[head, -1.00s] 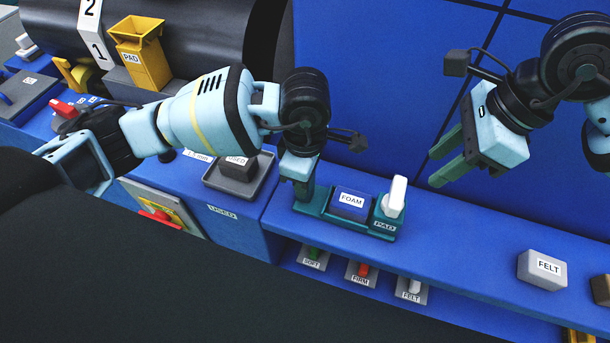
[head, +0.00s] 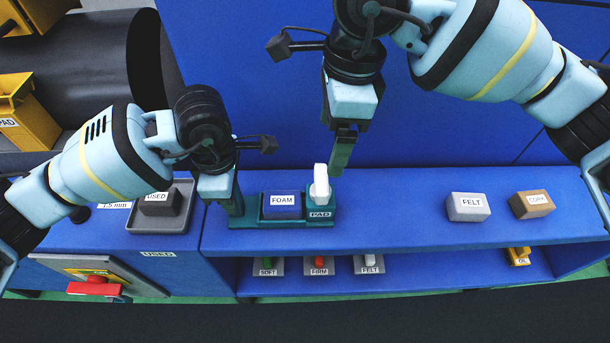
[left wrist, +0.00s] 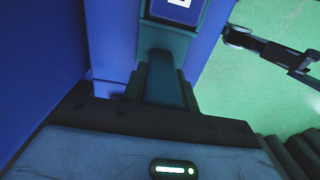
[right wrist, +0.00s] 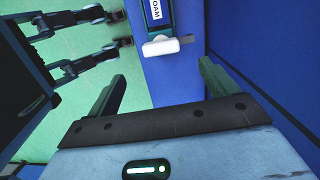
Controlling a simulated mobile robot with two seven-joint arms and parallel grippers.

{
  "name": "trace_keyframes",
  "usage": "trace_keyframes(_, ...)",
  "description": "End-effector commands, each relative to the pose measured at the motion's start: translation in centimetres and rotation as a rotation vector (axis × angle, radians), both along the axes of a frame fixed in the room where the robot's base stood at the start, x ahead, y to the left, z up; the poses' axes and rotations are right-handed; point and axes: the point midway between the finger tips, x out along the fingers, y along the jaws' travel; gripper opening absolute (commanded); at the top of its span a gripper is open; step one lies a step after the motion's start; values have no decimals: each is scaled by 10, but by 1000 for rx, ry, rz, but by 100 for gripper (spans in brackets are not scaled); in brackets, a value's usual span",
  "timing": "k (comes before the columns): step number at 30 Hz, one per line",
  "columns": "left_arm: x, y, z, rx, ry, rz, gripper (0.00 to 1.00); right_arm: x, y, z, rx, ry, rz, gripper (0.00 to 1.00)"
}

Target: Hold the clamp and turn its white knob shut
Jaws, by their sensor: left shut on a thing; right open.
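The teal clamp (head: 320,223), marked PAD, lies on the blue shelf with a blue FOAM block (head: 283,206) in it. Its white knob (head: 321,183) stands up at the right end. My left gripper (head: 236,207) is shut on the clamp's left end; the left wrist view shows the clamp's teal bar (left wrist: 163,82) between the fingers. My right gripper (head: 342,152) is open and empty, pointing down above and slightly right of the knob, apart from it. In the right wrist view the knob (right wrist: 166,47) lies ahead between the open fingers, crossing the clamp's end.
A grey FELT block (head: 468,207) and a brown CORK block (head: 531,204) stand on the shelf to the right. A grey USED tray (head: 175,222) is at left. SOFT, FIRM and FELT switches (head: 319,266) sit below. The shelf between clamp and FELT block is clear.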

Motion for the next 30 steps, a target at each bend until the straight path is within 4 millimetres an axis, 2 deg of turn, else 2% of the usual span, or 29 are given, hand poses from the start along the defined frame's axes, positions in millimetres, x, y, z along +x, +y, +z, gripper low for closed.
trace_keyframes(5,0,0,0,-1,-1,1,0,-2,11,8,-100,-24,-26,85)
trace_keyframes(14,0,0,1,-1,-1,1,0,-2,12,5,-121,-27,-35,85)
trace_keyframes(20,0,0,1,-2,-1,0,0,-3,11,-21,-121,-24,-34,85)
trace_keyframes(30,0,0,1,-2,-1,0,0,-3,11,-82,-120,-24,-33,85)
